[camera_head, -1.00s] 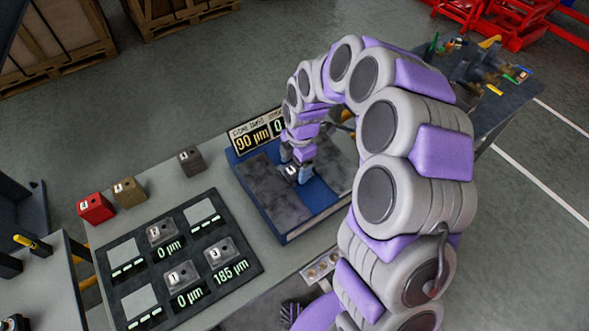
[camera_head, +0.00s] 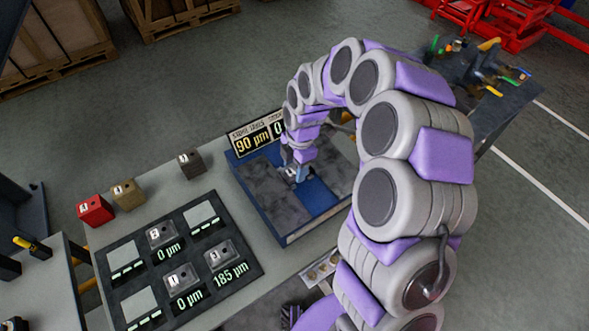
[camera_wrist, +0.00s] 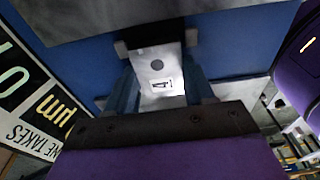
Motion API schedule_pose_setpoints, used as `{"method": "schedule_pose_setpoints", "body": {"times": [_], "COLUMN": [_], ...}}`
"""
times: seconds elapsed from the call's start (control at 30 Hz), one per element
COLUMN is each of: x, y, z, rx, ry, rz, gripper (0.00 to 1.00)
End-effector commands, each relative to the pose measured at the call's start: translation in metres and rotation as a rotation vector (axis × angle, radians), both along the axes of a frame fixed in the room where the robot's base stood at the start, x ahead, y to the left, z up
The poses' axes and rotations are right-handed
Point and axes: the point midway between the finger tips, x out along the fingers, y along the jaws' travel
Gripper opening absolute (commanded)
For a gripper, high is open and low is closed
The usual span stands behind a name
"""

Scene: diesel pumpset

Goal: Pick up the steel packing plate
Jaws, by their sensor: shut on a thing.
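The steel packing plate (camera_wrist: 157,66) is a small, bright metal piece with a dark round hole and a dark marking. In the wrist view my gripper (camera_wrist: 158,42) is shut on it, with a finger on each side. In the head view my gripper (camera_head: 299,175) is over the blue tray (camera_head: 318,197), between its two dark grey pads. The plate is mostly hidden by the fingers there. I cannot tell how far it is above the tray floor.
A display (camera_head: 252,141) reading 90 µm stands behind the tray. To the left, a dark board (camera_head: 213,284) holds several small blocks with µm readings. Red (camera_head: 95,210), tan (camera_head: 128,194) and dark (camera_head: 190,162) blocks stand on the bench.

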Motion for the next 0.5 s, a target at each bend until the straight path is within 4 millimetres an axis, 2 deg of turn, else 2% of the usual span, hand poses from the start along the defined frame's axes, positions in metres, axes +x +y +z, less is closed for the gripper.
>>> {"method": "schedule_pose_setpoints", "body": {"times": [0.27,0.5], "x": [0.001,0.001], "y": [0.000,0.000], "z": [0.010,0.037], "rx": [0.001,0.002], "ry": [-0.004,-0.005], "rz": [0.000,-0.001], "gripper": [0.00,0.00]}}
